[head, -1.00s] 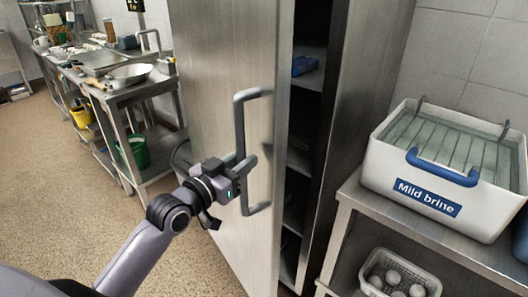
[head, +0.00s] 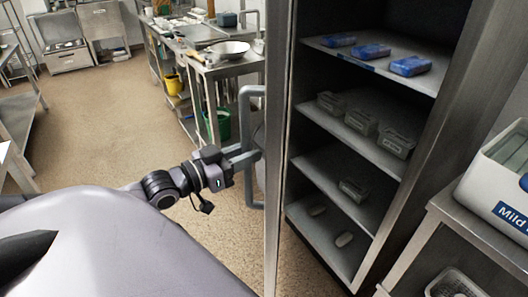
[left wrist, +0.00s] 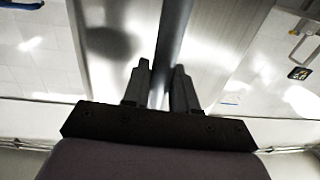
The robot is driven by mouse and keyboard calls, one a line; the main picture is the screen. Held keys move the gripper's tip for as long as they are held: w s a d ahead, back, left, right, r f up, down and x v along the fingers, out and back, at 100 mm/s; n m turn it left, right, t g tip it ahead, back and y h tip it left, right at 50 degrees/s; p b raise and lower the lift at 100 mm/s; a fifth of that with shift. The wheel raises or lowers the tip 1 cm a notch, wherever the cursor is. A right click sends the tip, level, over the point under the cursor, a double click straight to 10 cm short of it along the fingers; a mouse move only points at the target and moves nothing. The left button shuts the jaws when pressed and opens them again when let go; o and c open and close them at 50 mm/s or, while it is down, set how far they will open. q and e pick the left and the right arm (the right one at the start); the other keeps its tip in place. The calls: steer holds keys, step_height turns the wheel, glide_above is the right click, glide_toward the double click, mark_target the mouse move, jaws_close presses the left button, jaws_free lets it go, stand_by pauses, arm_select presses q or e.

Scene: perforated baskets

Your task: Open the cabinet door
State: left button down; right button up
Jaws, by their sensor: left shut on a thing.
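The cabinet door (head: 278,150) stands well open and shows nearly edge-on in the head view. Its grey bar handle (head: 245,106) is on the door's left face. My left gripper (head: 246,156) is at the handle, shut on it. In the left wrist view the handle (left wrist: 173,40) runs between the two fingers (left wrist: 160,88), with the metal door face behind it. The cabinet (head: 360,150) is open to view, with several shelves inside. My right gripper is not in view.
Blue packs (head: 410,66) and grey boxes (head: 397,143) lie on the cabinet shelves. A white brine tub (head: 500,185) stands on a metal rack (head: 455,215) to the right. A steel table (head: 225,66) with a pan stands behind the door. Open floor (head: 110,130) lies to the left.

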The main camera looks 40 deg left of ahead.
arm_select(q)
steer(key=shift+s+a+r+p, duration=0.1)
steer(key=shift+s+a, duration=0.25)
steer(key=shift+a, duration=0.45)
steer(key=shift+s+a+r+p, duration=0.1)
steer(key=shift+s+a, duration=0.25)
steer(key=shift+a, duration=0.4)
steer(key=shift+s+a+p, duration=0.1)
steer(key=shift+s+a, duration=0.25)
steer(key=shift+a, duration=0.45)
steer(key=c, duration=1.3)
jaws_free()
steer(key=shift+o, duration=1.3)
steer(key=shift+w, duration=0.15)
steer(key=shift+d+f, duration=0.1)
steer(key=shift+f, duration=0.05)
steer(key=p+v, duration=0.1)
steer(key=v, duration=0.6)
